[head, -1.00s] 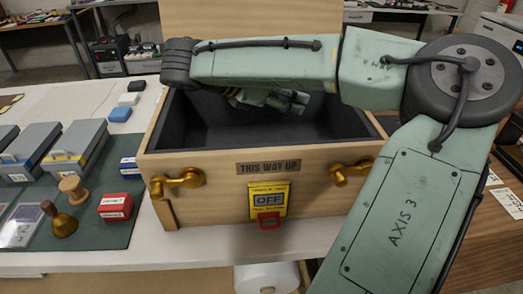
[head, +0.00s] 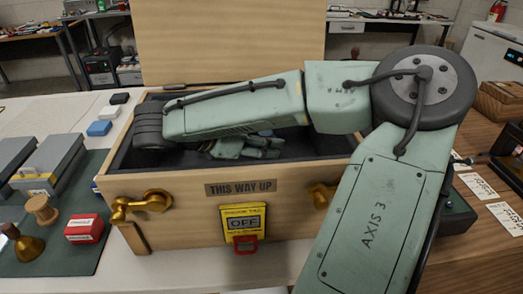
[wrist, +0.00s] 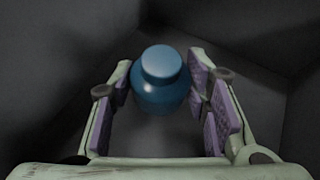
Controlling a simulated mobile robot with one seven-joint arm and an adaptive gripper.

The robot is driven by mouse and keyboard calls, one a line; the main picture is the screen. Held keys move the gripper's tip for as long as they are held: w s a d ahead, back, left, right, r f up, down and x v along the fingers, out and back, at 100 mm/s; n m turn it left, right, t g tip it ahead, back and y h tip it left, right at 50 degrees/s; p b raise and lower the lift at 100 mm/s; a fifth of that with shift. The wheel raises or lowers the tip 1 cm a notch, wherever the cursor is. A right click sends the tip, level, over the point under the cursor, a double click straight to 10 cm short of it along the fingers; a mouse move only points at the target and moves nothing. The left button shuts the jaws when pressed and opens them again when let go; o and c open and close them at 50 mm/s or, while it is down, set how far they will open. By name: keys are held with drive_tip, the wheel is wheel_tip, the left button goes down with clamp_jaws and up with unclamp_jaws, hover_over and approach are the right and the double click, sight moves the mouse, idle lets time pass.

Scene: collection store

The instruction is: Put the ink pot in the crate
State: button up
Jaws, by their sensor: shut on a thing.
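The ink pot (wrist: 160,95) is a round blue pot with a blue lid, seen between the purple pads of my gripper (wrist: 161,82) in the wrist view. My gripper is shut on it. The crate (head: 185,222) is a wooden box with a dark lining, brass latches and a raised lid. In the head view my gripper (head: 245,148) is inside the crate's opening, below my forearm. Dark lining walls surround the pot in the wrist view. I cannot tell whether the pot touches the crate's floor.
The crate's front carries a yellow OFF sign (head: 243,222).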

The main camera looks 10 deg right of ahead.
wheel_tip(320, 180, down, 3)
drive_tip(key=shift+w+r+b, duration=0.15)
drive_tip(key=shift+r+b, duration=0.05)
drive_tip(key=shift+b, duration=0.45)
drive_tip(key=shift+r, duration=0.2)
drive_tip(key=shift+f, duration=0.15)
drive_tip(key=o, duration=1.3)
drive_tip(key=shift+c, duration=0.2)
